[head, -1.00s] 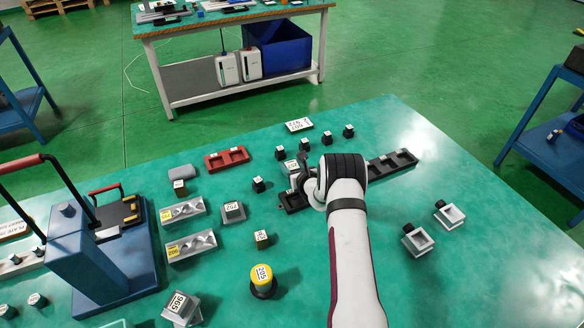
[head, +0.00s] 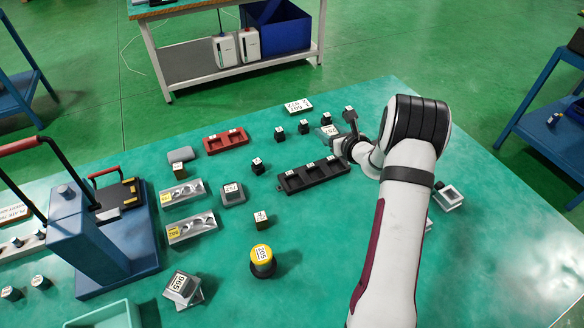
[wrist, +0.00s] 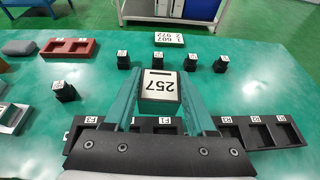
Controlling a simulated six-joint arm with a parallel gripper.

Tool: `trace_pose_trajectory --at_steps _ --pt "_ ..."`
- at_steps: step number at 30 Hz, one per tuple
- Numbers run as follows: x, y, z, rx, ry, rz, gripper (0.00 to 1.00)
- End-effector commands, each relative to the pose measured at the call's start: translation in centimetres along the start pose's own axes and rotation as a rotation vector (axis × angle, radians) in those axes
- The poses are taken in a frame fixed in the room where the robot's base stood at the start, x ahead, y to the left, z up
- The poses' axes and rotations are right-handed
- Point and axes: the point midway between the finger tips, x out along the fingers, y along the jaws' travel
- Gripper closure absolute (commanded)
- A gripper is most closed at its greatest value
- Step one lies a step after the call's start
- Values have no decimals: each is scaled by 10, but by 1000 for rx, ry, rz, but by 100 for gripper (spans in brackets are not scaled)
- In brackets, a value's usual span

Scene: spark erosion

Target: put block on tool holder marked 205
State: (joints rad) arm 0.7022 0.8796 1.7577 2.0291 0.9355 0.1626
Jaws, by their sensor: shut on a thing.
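The tool holder marked 205 (head: 262,255) is a round yellow-topped piece on a dark base, standing upright on the green bench, left of and nearer than my gripper in the head view. My gripper (head: 338,140) is far from it, near the back of the bench. In the wrist view my gripper (wrist: 162,78) is shut on a block (wrist: 160,86) whose white label reads 257. The block also shows partly in the head view (head: 328,131). Its lower part is hidden, so I cannot tell its height above the bench. The 205 holder is outside the wrist view.
A black compartment tray (head: 312,176) lies before my gripper. Several small black pieces (wrist: 191,62) stand behind it. A red tray (head: 226,140), silver holders (head: 190,227) and a blue press (head: 78,240) are at left. Bench around the 205 holder is mostly clear.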

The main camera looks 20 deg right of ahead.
Motion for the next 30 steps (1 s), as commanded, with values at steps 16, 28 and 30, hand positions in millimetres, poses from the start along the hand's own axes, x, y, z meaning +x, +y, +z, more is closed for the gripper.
trace_pose_trajectory --at_steps 16,28,30 --pt "-145 99 21 -270 -2 658 100" --pt "-307 169 -14 -464 -2 1124 100" --pt "-313 174 -17 -474 -2 1145 100"
